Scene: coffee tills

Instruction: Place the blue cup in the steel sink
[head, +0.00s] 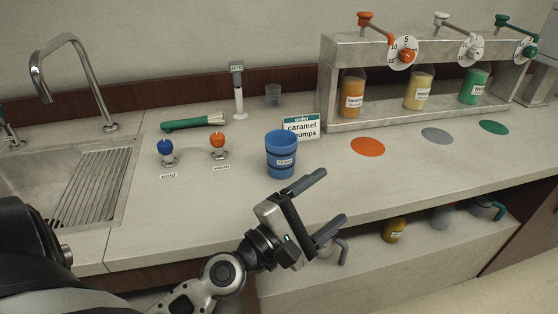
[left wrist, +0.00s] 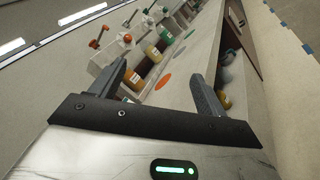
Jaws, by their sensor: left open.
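The steel sink (head: 62,190) with a ribbed drain rack is at the left, partly hidden by my dark arm part. My left gripper (head: 332,204) is open and empty, in front of and to the right of the cup, near the counter's front edge. In the left wrist view its two fingers (left wrist: 160,85) stand apart with nothing between them. The cup does not clearly show in that view. My right gripper is not in view.
Behind the cup stands an order card (head: 301,126). Blue (head: 166,150) and orange (head: 218,144) knobs stand between cup and sink. A green-handled brush (head: 193,123) lies behind them. A tall faucet (head: 75,75) rises by the sink. A bottle rack (head: 430,75) is at right.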

